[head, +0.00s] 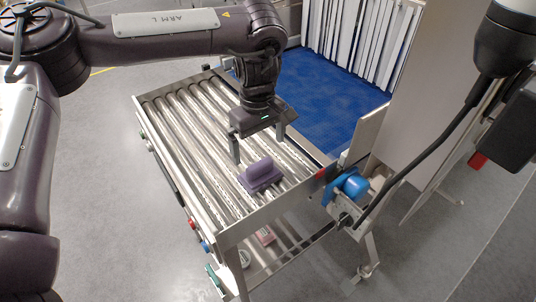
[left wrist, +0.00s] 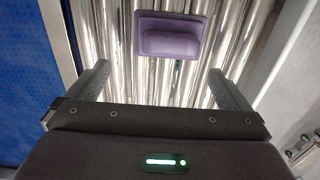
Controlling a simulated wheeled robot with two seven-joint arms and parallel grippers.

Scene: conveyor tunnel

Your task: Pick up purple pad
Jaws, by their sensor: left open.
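The purple pad (head: 260,174) is a small block with a raised grip on a flat base. It lies on the metal rollers of the conveyor (head: 186,118), towards its near end. My left gripper (head: 260,150) is open and empty above the rollers, pointing down, just behind the pad in the head view. In the left wrist view the pad (left wrist: 169,36) lies ahead of the open fingers (left wrist: 158,82), roughly centred between them and apart from both.
A blue mat (head: 330,88) and white strip curtain (head: 362,40) lie behind the rollers. A metal side rail (head: 275,212) and a blue knob (head: 354,185) border the near right. A grey panel (head: 436,85) stands at the right. Small items lie below the frame.

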